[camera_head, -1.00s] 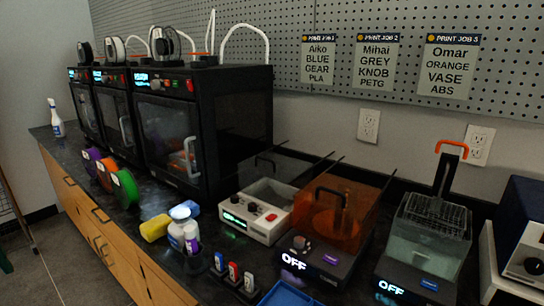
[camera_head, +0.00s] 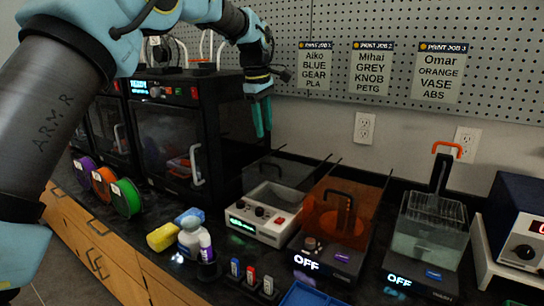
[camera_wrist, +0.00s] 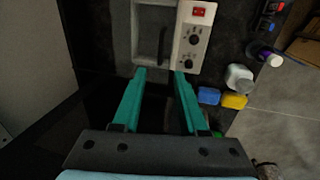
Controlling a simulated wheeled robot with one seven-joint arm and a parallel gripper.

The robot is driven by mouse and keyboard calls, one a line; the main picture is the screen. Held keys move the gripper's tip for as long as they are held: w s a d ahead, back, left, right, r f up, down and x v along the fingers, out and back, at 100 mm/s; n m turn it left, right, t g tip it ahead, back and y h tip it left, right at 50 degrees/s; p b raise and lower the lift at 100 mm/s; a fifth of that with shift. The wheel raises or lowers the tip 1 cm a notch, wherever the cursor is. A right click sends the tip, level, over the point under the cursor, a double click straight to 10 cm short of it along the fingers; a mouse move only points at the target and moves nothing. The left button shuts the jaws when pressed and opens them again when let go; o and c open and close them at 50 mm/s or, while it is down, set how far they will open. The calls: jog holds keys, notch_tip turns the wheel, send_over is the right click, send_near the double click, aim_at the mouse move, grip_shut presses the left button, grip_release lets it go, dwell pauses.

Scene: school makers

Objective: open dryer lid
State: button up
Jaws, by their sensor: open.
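The dryer seems to be the white box (camera_head: 262,213) with a lit green display, dark knobs and a red switch, on the bench. Its smoky see-through lid (camera_head: 282,172) is hard to make out; it looks down over the box. A dark handle bar (camera_wrist: 161,46) shows over the grey recess in the wrist view. My gripper (camera_head: 263,134) is open and empty, pointing down above and behind the dryer's left side, apart from it. In the wrist view, the dryer body (camera_wrist: 190,38) lies beyond my open gripper (camera_wrist: 160,74).
A black printer (camera_head: 175,135) stands close left of my gripper. An orange-lidded unit (camera_head: 345,205) and a basket tank (camera_head: 430,235) stand to the right. A pegboard wall (camera_head: 400,60) closes the back.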

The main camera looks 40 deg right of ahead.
jog(key=p, duration=0.2)
send_over(268, 174)
notch_tip(268, 174, down, 10)
jog(key=shift+f, duration=0.15)
grip_shut()
dwell(1.3)
